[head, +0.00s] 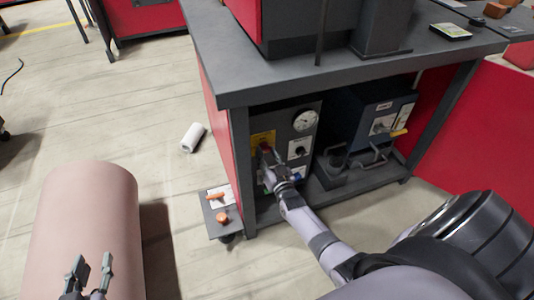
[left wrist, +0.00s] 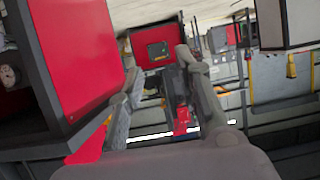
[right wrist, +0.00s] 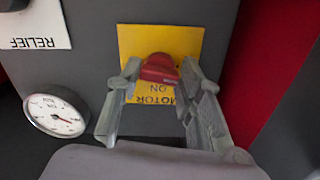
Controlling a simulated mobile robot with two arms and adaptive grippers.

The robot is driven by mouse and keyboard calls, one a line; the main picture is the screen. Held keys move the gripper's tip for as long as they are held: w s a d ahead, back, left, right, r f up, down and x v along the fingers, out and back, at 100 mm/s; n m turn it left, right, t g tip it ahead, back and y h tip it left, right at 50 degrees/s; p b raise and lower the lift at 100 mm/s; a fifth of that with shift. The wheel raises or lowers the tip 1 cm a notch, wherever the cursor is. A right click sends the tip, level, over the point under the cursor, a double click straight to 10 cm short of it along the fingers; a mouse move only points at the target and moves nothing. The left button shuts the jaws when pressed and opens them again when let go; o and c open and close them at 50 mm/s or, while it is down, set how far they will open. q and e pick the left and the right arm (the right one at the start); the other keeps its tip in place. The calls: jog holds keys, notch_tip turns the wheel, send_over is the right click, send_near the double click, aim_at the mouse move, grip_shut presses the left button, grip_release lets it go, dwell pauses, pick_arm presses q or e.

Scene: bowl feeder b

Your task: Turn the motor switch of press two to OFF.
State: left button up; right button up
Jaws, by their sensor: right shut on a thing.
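The motor switch is a red knob (right wrist: 160,68) on a yellow plate (right wrist: 190,38), on a grey panel under the workbench. In the right wrist view the plate's words MOTOR and ON appear upside down; the rest of the lettering is hidden. In the head view the knob (head: 265,147) is small, just beyond my right gripper (head: 270,172). My right gripper (right wrist: 160,75) is shut on the knob, one finger on each side. My left gripper (head: 91,268) is open and empty, away from the bench at lower left; its spread fingers also show in the left wrist view (left wrist: 158,78).
A round gauge (head: 305,120) and a RELIEF label (right wrist: 35,28) are beside the switch. A dark blue unit (head: 370,115) stands to the right under the bench top (head: 340,70). A bench leg (head: 242,170) is close left of my right gripper. A white roll (head: 193,137) lies on the floor.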

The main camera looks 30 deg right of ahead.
pick_arm(q)
jog(key=shift+s+a+f+g, duration=0.25)
jog(key=shift+s+f+g, duration=0.35)
jog(key=shift+f, duration=0.25)
pick_arm(e)
jog(key=shift+f+n, duration=0.1)
jog(key=shift+n, duration=1)
jog(key=o, duration=1.2)
jog(key=shift+s, duration=0.1)
jog(key=v, duration=1.2)
